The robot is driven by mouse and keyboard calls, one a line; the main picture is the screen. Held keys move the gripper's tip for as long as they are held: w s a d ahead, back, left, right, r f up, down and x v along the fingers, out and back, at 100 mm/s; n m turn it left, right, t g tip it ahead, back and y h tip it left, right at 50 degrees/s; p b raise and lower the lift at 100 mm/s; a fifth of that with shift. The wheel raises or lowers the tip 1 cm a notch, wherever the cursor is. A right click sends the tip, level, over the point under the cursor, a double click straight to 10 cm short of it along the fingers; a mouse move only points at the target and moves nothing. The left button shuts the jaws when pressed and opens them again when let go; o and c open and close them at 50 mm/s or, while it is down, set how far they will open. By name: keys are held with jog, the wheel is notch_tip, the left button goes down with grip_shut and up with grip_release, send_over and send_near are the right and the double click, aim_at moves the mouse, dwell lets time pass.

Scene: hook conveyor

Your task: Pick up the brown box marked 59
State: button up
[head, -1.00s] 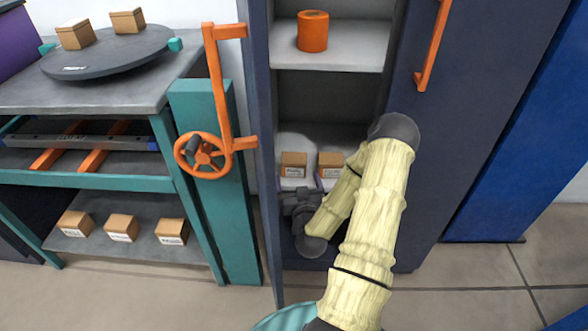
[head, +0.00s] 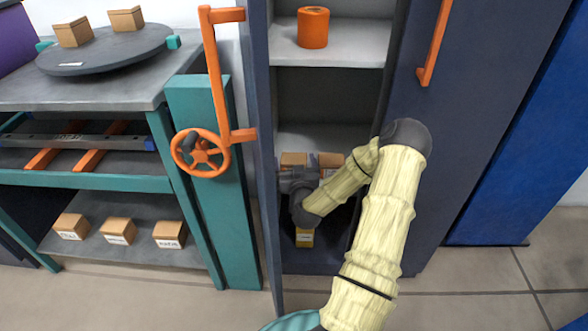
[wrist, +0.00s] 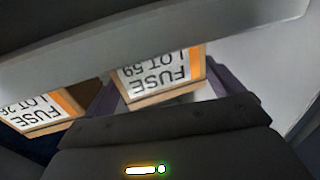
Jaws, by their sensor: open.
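The brown box marked FUSE LOT 59 (wrist: 158,78) shows upside down in the wrist view, with a white label and an orange stripe. The purple fingers of my gripper (wrist: 160,92) are open, one to each side of it. Whether they touch it is unclear. In the head view my gripper (head: 297,182) is at the cabinet's lower shelf, in front of the left box (head: 293,159), which appears to be the 59 box. Its label is hidden there by my gripper. A similar box marked LOT 28 (wrist: 40,112) is beside it.
A grey shelf edge (wrist: 150,40) crosses the wrist view close by. An orange cylinder (head: 313,28) stands on a higher shelf. The crank wheel (head: 200,153) is left of the cabinet; the side rack (head: 125,245) holds more boxes.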

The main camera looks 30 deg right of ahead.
jog(key=shift+w+d, duration=0.25)
jog(key=shift+w, duration=0.3)
jog(key=shift+c, duration=0.3)
jog(key=c, duration=0.7)
jog(key=shift+r, duration=0.1)
